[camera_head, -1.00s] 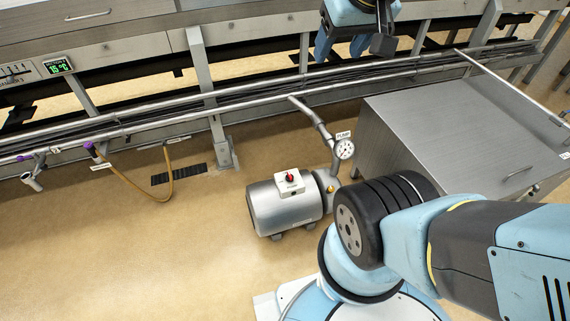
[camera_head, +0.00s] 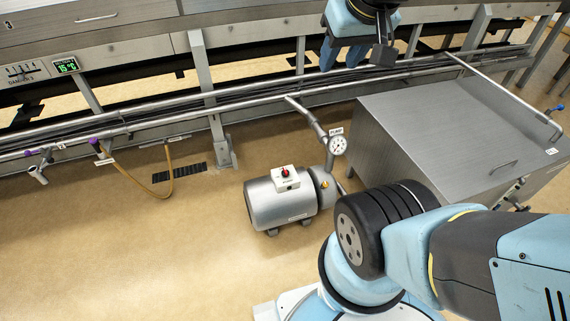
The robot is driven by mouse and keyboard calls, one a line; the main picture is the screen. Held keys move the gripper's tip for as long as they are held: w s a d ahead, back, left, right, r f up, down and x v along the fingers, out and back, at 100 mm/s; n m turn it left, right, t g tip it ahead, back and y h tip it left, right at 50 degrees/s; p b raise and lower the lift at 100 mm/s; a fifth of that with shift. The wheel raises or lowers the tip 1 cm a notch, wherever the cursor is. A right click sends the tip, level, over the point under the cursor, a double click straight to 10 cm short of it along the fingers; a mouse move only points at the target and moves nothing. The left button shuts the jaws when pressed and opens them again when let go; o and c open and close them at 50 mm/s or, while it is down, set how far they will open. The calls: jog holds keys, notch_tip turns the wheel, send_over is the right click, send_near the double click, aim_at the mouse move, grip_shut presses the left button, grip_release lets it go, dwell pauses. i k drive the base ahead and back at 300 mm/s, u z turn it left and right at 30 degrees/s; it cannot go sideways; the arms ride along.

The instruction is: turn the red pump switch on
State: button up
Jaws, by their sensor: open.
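The red pump switch (camera_head: 284,172) is a small red knob on a white box (camera_head: 286,179). The box sits on top of a grey cylindrical pump motor (camera_head: 281,204) on the floor, left of my arm's base. The knob's exact setting is too small to read. My gripper (camera_head: 355,58) is at the top of the view, open and empty, in front of the machine's lower frame. It is well above and to the right of the switch in the picture, and touches nothing that I can see.
A pressure gauge (camera_head: 338,145) on the pump's pipe stands right of the motor. A steel cabinet (camera_head: 440,125) fills the right side. Long pipes (camera_head: 240,103) run along the machine. A yellow hose (camera_head: 170,175) hangs at left. The floor left of the pump is clear.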

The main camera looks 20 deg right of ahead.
aim_at(285, 172)
jog(key=k, duration=1)
jog(key=u, duration=0.55)
jog(key=i, duration=1.85)
jog(key=z, duration=0.5)
jog(key=k, duration=0.85)
jog(key=z, duration=0.15)
jog(key=i, duration=0.75)
jog(key=u, duration=0.05)
